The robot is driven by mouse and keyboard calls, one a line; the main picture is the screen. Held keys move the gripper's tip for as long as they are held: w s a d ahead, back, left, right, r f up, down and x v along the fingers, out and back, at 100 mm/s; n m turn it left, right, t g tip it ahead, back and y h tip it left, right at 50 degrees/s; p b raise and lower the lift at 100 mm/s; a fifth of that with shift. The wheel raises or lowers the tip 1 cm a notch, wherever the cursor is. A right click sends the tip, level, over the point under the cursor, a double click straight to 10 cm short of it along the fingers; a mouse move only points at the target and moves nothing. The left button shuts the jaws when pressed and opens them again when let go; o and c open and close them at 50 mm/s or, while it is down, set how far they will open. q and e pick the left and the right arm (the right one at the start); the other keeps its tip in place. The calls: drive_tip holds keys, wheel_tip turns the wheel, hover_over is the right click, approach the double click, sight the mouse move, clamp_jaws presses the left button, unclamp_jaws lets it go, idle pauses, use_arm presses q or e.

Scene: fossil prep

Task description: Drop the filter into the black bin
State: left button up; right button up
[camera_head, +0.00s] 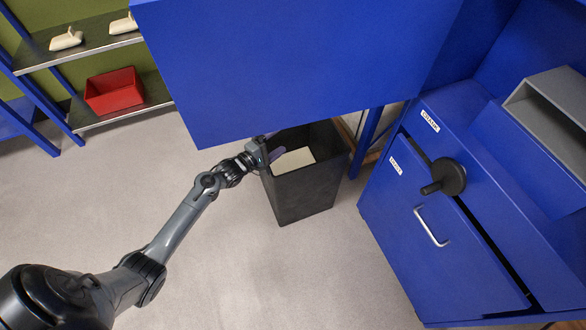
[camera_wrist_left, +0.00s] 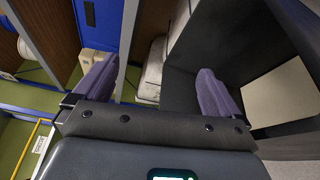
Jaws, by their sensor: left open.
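The black bin (camera_head: 302,193) stands upright on the floor, below the blue cabinet's edge. A pale, flat, squarish piece (camera_head: 293,160), which looks like the filter, lies inside it. In the left wrist view the pale piece (camera_wrist_left: 286,98) shows at the right, inside the dark bin (camera_wrist_left: 222,45), apart from my fingers. My left gripper (camera_head: 272,150) is at the bin's upper left rim, partly hidden by the blue cabinet. Its two purple fingers are spread wide and empty in the left wrist view (camera_wrist_left: 155,90). My right gripper is out of view.
A large blue cabinet (camera_head: 290,65) overhangs the bin's far side. A blue unit (camera_head: 410,235) with a black knob (camera_head: 445,178) and handle stands to the right. Shelves at the upper left hold a red bin (camera_head: 114,91) and pale pieces (camera_head: 66,39). Floor in front is clear.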

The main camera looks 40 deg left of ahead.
use_arm(q)
drive_tip(key=shift+s+a+r+p, duration=0.1)
drive_tip(key=shift+s+p, duration=0.15)
drive_tip(key=shift+s, duration=0.5)
drive_tip(key=shift+s+a+f+p, duration=0.1)
drive_tip(key=shift+s+a+p, duration=0.1)
drive_tip(key=shift+s, duration=0.55)
drive_tip(key=shift+s+a+r+p, duration=0.1)
drive_tip(key=shift+s+p, duration=0.15)
drive_tip(key=shift+s, duration=0.5)
drive_tip(key=shift+d, duration=0.1)
